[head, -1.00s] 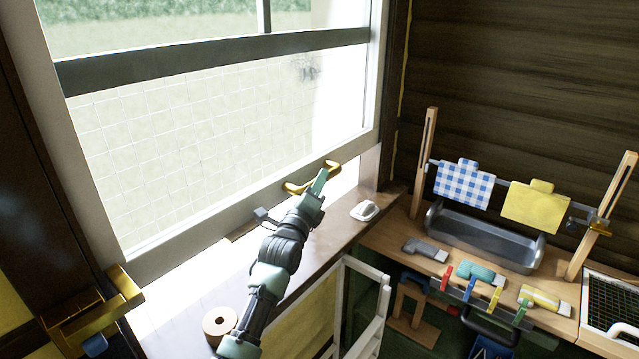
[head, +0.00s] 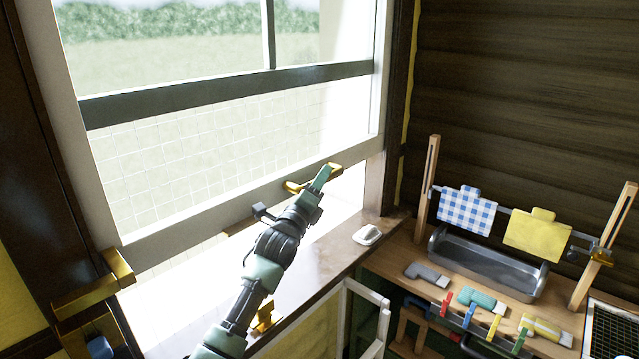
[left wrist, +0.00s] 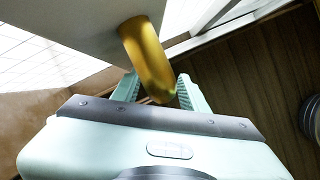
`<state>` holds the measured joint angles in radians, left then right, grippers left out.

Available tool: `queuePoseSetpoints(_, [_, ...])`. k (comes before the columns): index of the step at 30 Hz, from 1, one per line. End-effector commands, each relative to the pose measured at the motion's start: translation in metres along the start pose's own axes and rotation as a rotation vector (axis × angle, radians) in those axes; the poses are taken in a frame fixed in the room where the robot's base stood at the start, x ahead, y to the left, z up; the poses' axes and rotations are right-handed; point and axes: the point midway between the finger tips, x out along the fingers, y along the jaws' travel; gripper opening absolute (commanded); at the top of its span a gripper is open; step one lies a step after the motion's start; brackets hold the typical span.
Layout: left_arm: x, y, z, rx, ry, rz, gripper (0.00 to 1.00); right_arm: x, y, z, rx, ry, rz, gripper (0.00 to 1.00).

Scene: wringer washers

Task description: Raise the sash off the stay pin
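The sash (head: 225,212) is a pale-framed window panel with a dark bar. Its bottom rail stands above the sill (head: 330,245), with a bright gap between. A brass handle (head: 296,186) is fixed to the rail. My left gripper (head: 324,178) is at this handle. In the left wrist view the brass handle (left wrist: 148,58) lies between the fingers (left wrist: 158,92), which look closed around it. A brass bracket (head: 92,290) is at the window's left side. I cannot tell which part is the stay pin. My right gripper is not in view.
A white dish (head: 367,235) sits on the sill's right end, and a small brass piece (head: 264,316) near my forearm. On the right, a bench (head: 395,262) holds a metal trough (head: 487,268), tools and hanging cloths (head: 466,210). A white frame (head: 372,300) stands below the sill.

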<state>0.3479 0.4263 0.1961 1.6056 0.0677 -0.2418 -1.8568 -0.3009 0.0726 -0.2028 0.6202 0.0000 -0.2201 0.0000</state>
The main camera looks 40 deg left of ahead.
Motion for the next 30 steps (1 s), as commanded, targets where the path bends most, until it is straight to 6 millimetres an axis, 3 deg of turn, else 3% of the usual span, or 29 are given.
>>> queuePoseSetpoints(10, [-0.008, 0.004, -0.003, 0.000, 0.004, 0.006, 0.43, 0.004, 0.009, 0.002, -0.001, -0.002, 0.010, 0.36])
queuePoseSetpoints(21, [-0.064, 0.004, -0.003, 0.003, 0.002, 0.004, 0.43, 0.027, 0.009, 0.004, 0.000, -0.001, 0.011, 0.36])
queuePoseSetpoints(30, [-0.079, 0.002, -0.001, 0.000, 0.002, 0.003, 0.43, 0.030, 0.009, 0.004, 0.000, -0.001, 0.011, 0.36])
